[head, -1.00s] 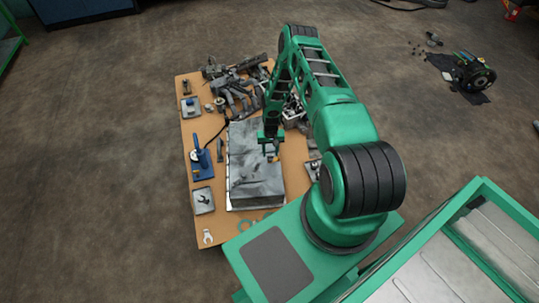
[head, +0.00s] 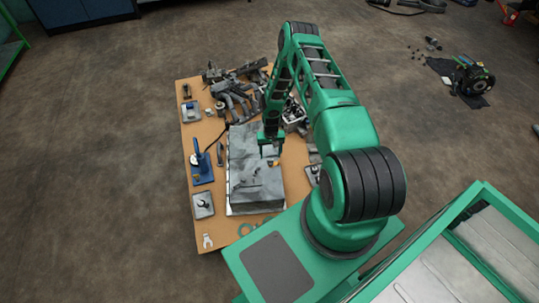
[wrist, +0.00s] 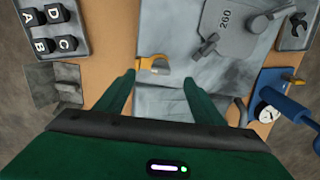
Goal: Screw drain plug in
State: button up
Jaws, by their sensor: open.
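A small orange-yellow piece with a dark rounded end (wrist: 153,66) lies on or in the grey block's surface. I cannot tell for sure whether it is the drain plug. It also shows as an orange spot (head: 273,163) on the large grey block (head: 254,187) in the head view. My gripper (wrist: 160,74) is open, its two green fingers apart, with the orange piece just beyond and between the tips. In the head view my gripper (head: 270,150) hangs over the block's far part. Nothing is seen held. Any threaded hole is not clear.
A blue tool with a round gauge (head: 202,165) stands left of the block on the wooden table (head: 213,232). Grey parts (head: 238,90) crowd the far end. A grey plate marked 260 (wrist: 232,28) and a lettered rack (wrist: 52,32) show in the wrist view.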

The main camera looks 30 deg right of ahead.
jog(key=shift+r, duration=0.1)
notch_tip(320, 180, up, 11)
jog(key=shift+f, duration=0.2)
dwell(0.4)
